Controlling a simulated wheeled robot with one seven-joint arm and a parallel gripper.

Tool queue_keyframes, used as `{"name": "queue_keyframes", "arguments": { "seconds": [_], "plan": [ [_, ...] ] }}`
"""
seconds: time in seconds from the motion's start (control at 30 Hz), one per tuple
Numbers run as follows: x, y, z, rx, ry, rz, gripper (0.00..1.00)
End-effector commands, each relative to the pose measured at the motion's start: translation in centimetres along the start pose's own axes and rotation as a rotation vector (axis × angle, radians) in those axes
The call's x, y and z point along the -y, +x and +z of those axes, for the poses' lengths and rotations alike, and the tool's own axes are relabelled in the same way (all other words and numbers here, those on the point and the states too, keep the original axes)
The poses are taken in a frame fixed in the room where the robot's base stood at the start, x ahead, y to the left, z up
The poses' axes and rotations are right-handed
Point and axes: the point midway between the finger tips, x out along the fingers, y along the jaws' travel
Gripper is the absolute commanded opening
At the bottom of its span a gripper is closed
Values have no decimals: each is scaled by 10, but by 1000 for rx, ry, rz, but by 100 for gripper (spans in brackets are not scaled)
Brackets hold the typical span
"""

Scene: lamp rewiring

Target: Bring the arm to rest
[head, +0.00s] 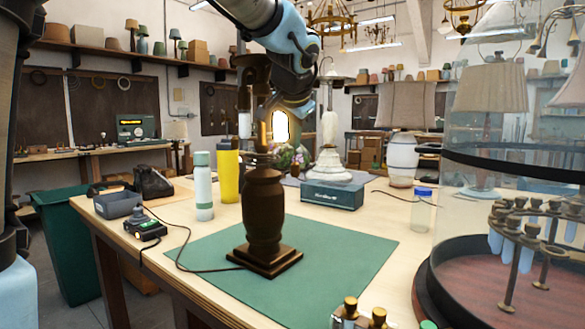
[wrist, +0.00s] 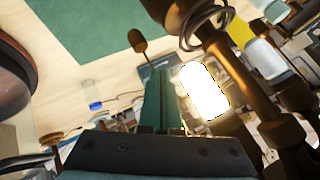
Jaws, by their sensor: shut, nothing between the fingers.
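My arm (head: 280,38) reaches in from the top of the head view and bends down behind the upper part of a dark brown lamp. My gripper's fingers (wrist: 161,85) show in the wrist view, pressed together and empty. In the head view they are largely hidden. The brown turned lamp base (head: 264,215) stands upright on the green mat (head: 335,265). Its upper parts (head: 254,85) are close beside my wrist; contact cannot be told. A bright white glow (head: 281,126) shows just right of the lamp, and in the wrist view (wrist: 204,90) right of the fingers.
A white flask (head: 203,190), yellow cylinder (head: 228,172) and black device with cable (head: 146,228) stand left of the mat. A teal box (head: 332,195) with a white lamp base is behind. A glass dome (head: 480,120) stands right. The mat's right part is clear.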

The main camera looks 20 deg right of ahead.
Motion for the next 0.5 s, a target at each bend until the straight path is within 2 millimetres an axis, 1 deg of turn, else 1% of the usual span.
{"name": "queue_keyframes", "arguments": {
  "seconds": [0.23,0.27,0.33,0.37,0.43,0.47,0.5],
  "plan": [
    [1,0,1,1,-3,-1,0],
    [2,1,3,5,-6,0,0],
    [5,7,15,26,-25,5,0],
    [7,10,23,40,-38,8,0],
    [13,22,52,88,-85,20,0],
    [16,27,67,113,-112,27,0],
    [19,35,92,152,-155,37,0]
  ]
}}
